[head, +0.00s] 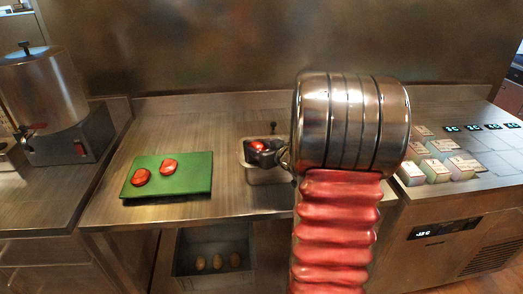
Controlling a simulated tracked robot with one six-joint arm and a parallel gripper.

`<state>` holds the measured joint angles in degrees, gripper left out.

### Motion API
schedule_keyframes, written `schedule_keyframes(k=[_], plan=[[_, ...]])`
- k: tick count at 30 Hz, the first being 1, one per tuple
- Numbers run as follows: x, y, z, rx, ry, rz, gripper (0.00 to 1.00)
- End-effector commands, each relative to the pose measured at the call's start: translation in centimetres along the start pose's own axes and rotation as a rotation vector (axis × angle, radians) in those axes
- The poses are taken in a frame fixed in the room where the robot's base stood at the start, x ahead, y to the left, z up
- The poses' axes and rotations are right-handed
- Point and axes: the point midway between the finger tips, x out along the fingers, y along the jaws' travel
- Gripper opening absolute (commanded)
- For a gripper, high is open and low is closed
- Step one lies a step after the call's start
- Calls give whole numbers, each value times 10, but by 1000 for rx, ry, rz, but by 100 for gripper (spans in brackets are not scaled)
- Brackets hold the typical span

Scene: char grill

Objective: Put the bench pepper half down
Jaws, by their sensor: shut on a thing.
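My gripper (260,153) is small in the head view, left of my large steel arm joint, which hides part of it. Its dark jaws are shut on a red pepper half (257,146). The jaws and pepper half are over a small steel pan (268,176) on the steel bench (225,205). I cannot tell whether the pepper half touches the pan. Two more red pepper halves lie apart on a green board (190,182), one at its left (141,177) and one near its top middle (168,167).
A steel urn (42,90) stands at the left. Several small labelled tubs (437,172) stand on the counter at the right. Below the bench, a dark bin (216,263) holds several brown round items. The bench between board and pan is clear.

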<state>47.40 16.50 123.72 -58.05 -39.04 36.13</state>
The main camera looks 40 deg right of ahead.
Motion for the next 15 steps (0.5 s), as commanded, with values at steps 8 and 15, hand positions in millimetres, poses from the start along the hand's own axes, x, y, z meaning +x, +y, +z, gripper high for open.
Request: schedule_keyframes(k=[8, 15], plan=[[1, 0, 2, -3, 2, 0, 21], [2, 0, 4, -2, 2, -1, 49]])
